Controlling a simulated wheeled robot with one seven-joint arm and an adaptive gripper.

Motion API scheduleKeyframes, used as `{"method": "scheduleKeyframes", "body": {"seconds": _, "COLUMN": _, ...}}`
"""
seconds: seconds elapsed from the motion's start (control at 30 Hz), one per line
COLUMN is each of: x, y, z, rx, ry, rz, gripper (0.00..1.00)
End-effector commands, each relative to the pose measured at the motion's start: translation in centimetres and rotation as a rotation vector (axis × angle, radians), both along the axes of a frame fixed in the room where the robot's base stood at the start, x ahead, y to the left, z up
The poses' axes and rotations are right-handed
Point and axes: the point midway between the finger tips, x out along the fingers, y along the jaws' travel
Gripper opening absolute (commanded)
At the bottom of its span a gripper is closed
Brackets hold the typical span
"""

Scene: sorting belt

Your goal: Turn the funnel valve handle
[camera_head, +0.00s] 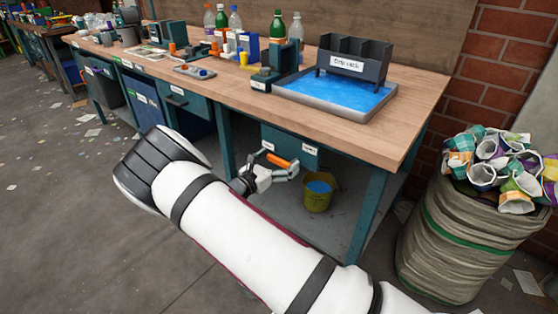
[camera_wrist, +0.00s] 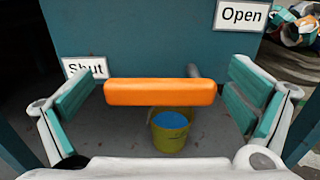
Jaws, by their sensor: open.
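The funnel valve handle is an orange bar (camera_head: 281,160) on the front of a teal box (camera_head: 300,147) under the workbench. In the wrist view the orange handle (camera_wrist: 160,92) lies about level across the middle. A "Shut" label (camera_wrist: 85,68) is at its left and an "Open" label (camera_wrist: 241,15) at upper right. My gripper (camera_head: 285,172) is open, and in the wrist view its teal-padded fingers (camera_wrist: 160,105) stand on both sides of the handle with gaps. I cannot tell whether the handle lies at fingertip depth.
A yellow bucket (camera_head: 317,197) with blue contents stands on the lower shelf below the handle. The blue-filled tray (camera_head: 345,105) and a dark divided bin (camera_head: 362,72) are on the bench (camera_head: 405,130). A sack of cups (camera_head: 450,240) stands at the right.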

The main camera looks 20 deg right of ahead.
Motion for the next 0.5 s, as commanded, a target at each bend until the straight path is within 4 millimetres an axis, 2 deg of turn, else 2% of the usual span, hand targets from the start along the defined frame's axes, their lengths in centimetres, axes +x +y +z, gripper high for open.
{"method": "scheduleKeyframes", "body": {"seconds": 0.07, "x": -0.01, "y": 0.01, "z": 0.01, "rx": 0.0, "ry": 0.0, "rz": 0.0, "gripper": 0.99}}
{"method": "scheduleKeyframes", "body": {"seconds": 0.3, "x": -0.01, "y": 0.0, "z": 0.01, "rx": 0.0, "ry": 0.0, "rz": 0.0, "gripper": 0.47}}
{"method": "scheduleKeyframes", "body": {"seconds": 0.4, "x": -0.01, "y": 0.0, "z": 0.01, "rx": 0.0, "ry": 0.0, "rz": 0.0, "gripper": 0.28}}
{"method": "scheduleKeyframes", "body": {"seconds": 0.5, "x": -0.01, "y": -0.01, "z": 0.03, "rx": 0.001, "ry": -0.003, "rz": 0.0, "gripper": 0.28}}
